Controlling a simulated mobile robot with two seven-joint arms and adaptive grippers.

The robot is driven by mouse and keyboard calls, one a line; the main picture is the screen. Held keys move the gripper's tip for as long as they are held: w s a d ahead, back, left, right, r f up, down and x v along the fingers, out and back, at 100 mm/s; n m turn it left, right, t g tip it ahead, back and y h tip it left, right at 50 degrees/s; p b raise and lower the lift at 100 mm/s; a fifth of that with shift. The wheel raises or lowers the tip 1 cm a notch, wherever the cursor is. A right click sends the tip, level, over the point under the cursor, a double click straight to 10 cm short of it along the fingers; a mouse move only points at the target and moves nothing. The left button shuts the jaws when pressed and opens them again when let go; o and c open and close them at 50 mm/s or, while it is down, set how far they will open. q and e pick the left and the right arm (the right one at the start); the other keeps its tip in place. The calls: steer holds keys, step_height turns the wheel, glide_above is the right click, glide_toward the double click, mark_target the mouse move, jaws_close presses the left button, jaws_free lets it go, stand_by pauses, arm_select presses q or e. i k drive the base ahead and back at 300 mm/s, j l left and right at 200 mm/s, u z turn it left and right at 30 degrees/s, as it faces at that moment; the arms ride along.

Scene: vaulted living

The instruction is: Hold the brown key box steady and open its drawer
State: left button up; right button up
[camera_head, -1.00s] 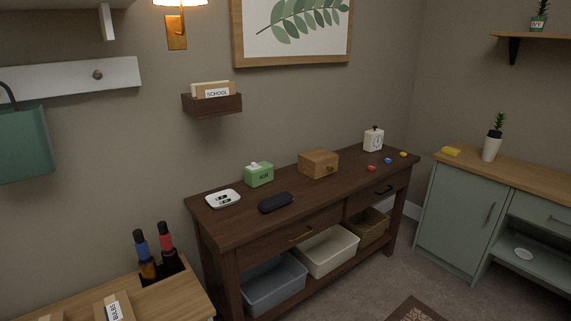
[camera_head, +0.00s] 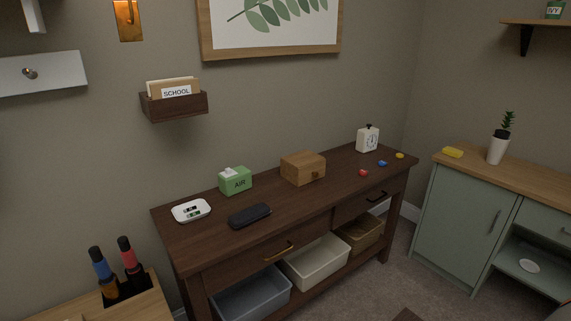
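The brown key box (camera_head: 302,168) is a small wooden box on the dark wooden console table (camera_head: 231,241), toward the back and right of its middle. A small dark knob or pull shows on its front, and its drawer looks shut. Neither of my grippers is in view, and nothing touches the box.
On the table a green AIR box (camera_head: 235,181), a white device (camera_head: 191,211) and a dark case (camera_head: 250,216) are left of the box. A white clock (camera_head: 367,139) and small red (camera_head: 363,173), blue (camera_head: 382,163) and yellow (camera_head: 399,155) items are right. Floor (camera_head: 405,274) shows at lower right.

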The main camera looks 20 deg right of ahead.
mark_target(308, 174)
steer(key=i+l+u, duration=0.1)
steer(key=l, duration=0.2)
steer(key=i+l+u, duration=0.1)
steer(key=l, duration=0.2)
steer(key=i+l+u, duration=0.1)
steer(key=l, duration=0.25)
steer(key=i+l, duration=0.1)
steer(key=l, duration=0.3)
steer(key=i+l, duration=0.15)
steer(key=l, duration=0.2)
steer(key=i+l+u, duration=0.1)
steer(key=l, duration=0.3)
steer(key=i+l, duration=0.1)
steer(key=l, duration=0.3)
steer(key=i+l, duration=0.1)
steer(key=l, duration=0.3)
steer(key=j+u, duration=0.05)
